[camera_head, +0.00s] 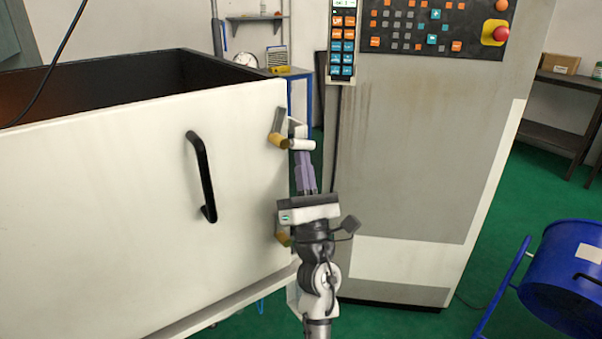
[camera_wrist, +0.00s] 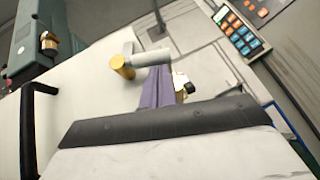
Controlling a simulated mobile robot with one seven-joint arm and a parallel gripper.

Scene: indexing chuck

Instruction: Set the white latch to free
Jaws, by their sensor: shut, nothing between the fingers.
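The white latch (camera_head: 301,144) is a short pale cylinder lying sideways at the upper right edge of the white door panel. It also shows in the wrist view (camera_wrist: 152,57), just beyond my fingertips. A yellow knob (camera_head: 278,140) on a grey lever sits directly to its left. My gripper (camera_head: 302,156) has purple fingers, shut with nothing between them. Its tips are right below the white latch in the head view and appear close to or touching it; I cannot tell which. The wrist view shows the fingers (camera_wrist: 159,72) pointing at the latch.
A black handle (camera_head: 202,177) stands out from the panel to the left. A second yellow knob (camera_head: 283,239) is lower on the panel edge, partly hidden by my gripper. A grey control cabinet (camera_head: 410,150) stands to the right, with a blue drum (camera_head: 565,280) beyond it.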

